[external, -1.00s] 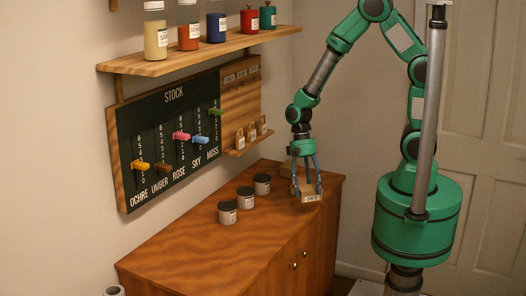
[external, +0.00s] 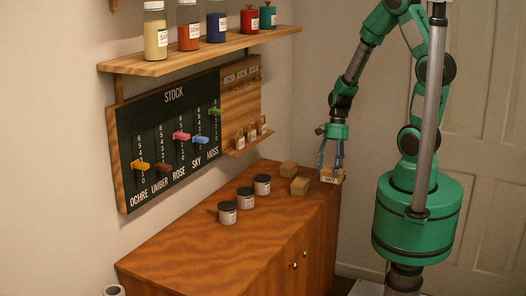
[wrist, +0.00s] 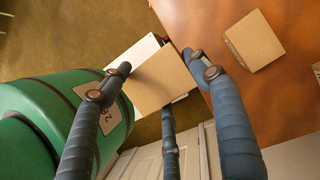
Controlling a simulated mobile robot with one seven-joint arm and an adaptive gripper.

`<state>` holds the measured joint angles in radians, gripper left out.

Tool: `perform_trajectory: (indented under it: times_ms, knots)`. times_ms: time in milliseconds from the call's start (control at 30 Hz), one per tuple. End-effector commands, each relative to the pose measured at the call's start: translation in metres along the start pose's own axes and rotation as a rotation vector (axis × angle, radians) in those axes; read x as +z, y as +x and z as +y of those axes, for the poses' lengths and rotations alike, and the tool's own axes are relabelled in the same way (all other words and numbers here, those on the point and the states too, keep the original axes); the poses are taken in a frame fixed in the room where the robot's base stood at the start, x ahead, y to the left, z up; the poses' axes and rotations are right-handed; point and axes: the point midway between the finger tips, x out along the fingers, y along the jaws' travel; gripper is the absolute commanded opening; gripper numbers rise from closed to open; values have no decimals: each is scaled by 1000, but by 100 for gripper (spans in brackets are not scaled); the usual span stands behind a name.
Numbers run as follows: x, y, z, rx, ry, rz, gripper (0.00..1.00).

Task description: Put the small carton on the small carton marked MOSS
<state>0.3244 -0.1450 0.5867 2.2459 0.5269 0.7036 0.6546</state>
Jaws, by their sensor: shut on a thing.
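My gripper (external: 331,168) has blue fingers shut on a small brown carton (external: 332,177) at the table's far right edge. The held carton bears a pale label too small to read surely. In the wrist view its plain top (wrist: 163,80) sits between my fingers, beyond the table's edge. Two other small cartons rest on the table to the left of my gripper: a nearer carton (external: 300,187) and a farther carton (external: 288,168). One shows in the wrist view (wrist: 255,41); a sliver of another is at the right border. I cannot read MOSS on any carton.
Three dark-lidded jars (external: 245,197) stand in a row on the wooden table (external: 210,250), left of the cartons. A STOCK board (external: 173,135) and a shelf of bottles (external: 180,62) are on the wall. The front of the table top is clear.

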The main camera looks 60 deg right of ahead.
Motion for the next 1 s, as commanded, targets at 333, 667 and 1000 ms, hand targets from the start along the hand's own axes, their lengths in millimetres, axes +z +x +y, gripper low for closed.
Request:
perform_trajectory:
  times_ms: [333, 667, 1000]
  knots:
    - [-12, -6, 10, -29, 76, 0, 27]
    - [-12, -6, 9, -29, 75, 0, 27]
    - [-20, -6, -22, -28, 73, 0, 27]
